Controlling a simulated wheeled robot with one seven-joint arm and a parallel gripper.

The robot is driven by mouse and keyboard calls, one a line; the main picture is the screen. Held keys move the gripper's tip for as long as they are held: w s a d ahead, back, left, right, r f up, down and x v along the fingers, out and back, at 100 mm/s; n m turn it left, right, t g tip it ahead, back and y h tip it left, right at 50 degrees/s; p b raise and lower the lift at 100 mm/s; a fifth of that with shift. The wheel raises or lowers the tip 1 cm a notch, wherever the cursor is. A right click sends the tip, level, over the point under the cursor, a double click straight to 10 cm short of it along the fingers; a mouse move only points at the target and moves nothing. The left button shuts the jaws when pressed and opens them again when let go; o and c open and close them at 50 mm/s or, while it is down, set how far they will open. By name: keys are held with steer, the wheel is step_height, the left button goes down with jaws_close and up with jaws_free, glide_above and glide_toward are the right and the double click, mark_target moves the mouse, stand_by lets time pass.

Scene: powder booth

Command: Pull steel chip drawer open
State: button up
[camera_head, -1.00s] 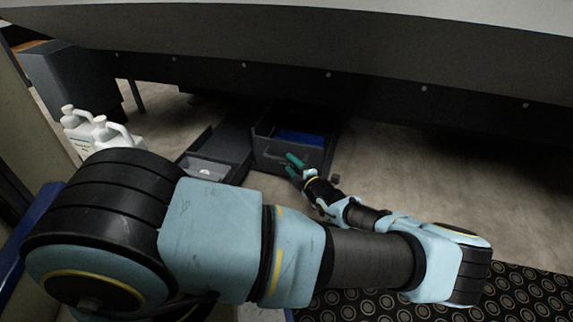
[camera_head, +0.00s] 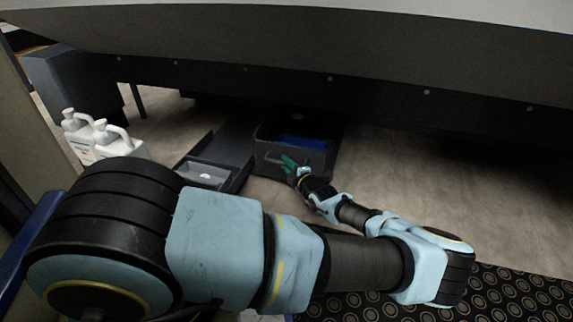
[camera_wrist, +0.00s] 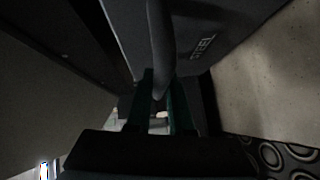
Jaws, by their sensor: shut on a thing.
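The steel chip drawer (camera_head: 325,158) is a dark grey bin standing out from under the machine, with something blue inside it. In the wrist view its front (camera_wrist: 215,25) carries the word STEEL, and a dark bar handle (camera_wrist: 161,45) stands off it. My gripper (camera_head: 290,165) is at the drawer's front. In the wrist view my gripper's green fingers (camera_wrist: 160,105) are on both sides of the handle and shut on it. The fingertips' contact is dark and hard to make out.
A second dark drawer (camera_head: 238,150) with a light grey tray (camera_head: 203,174) stands open just left. White jugs (camera_head: 115,141) stand on the floor further left. The machine's body (camera_head: 300,50) overhangs from above. A patterned black mat (camera_head: 500,300) lies front right. The floor (camera_head: 400,185) to the right is bare.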

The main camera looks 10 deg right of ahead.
jaws_close()
stand_by(0.8)
steer(key=shift+s, duration=0.2)
